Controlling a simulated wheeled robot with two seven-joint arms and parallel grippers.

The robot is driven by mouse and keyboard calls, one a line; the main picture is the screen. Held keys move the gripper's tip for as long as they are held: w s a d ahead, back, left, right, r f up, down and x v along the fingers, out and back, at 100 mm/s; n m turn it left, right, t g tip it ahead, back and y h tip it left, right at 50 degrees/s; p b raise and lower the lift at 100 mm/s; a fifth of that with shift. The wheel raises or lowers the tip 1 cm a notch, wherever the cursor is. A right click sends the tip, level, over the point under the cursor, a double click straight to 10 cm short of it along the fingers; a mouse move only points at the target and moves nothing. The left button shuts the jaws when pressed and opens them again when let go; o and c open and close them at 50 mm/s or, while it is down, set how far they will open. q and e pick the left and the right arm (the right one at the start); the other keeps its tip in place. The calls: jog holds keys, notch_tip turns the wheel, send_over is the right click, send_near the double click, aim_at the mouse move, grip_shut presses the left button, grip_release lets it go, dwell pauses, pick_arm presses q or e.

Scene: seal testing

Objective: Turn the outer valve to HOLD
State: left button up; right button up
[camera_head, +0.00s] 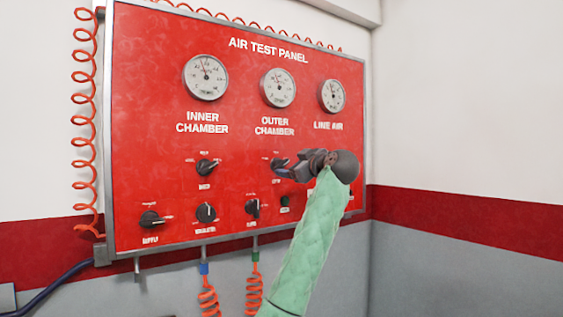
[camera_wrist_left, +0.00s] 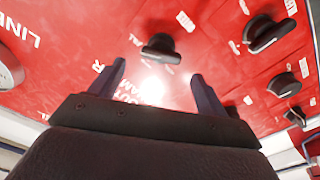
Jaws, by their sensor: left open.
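The outer valve is a black knob (camera_head: 277,162) on the red panel below the OUTER CHAMBER label, partly hidden by my left gripper (camera_head: 285,173). My left gripper is open at the panel, close to this knob, with its arm in a green sleeve. In the left wrist view a black knob (camera_wrist_left: 160,47) shows just beyond and between the two fingertips of the gripper (camera_wrist_left: 158,72). The fingers appear apart from it. The lettering around the outer valve is too small or covered to read. My right gripper is not in view.
The red air test panel (camera_head: 140,110) carries three gauges. An inner valve knob (camera_head: 206,167) sits to the left, with supply (camera_head: 151,218) and other knobs (camera_head: 206,212) below. Orange coiled hoses (camera_head: 84,130) run along the left edge and below. The right wall is clear.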

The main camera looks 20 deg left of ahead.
aim_at(283, 163)
pick_arm(q)
jog(key=p+x, duration=0.1)
jog(key=x, duration=0.1)
jog(key=p+x, duration=0.1)
jog(key=x, duration=0.1)
jog(key=shift+s+a+r, duration=0.1)
jog(key=shift+a+r, duration=0.05)
jog(key=shift+r, duration=0.05)
jog(key=shift+w+a+f+p, duration=0.15)
jog(key=shift+w+a+p, duration=0.1)
jog(key=shift+w+p, duration=0.25)
jog(key=shift+w+a, duration=0.15)
jog(key=shift+w, duration=0.05)
jog(key=shift+a, duration=0.3)
jog(key=shift+c, duration=0.3)
jog(key=shift+d+f, duration=0.1)
jog(key=c, duration=0.9)
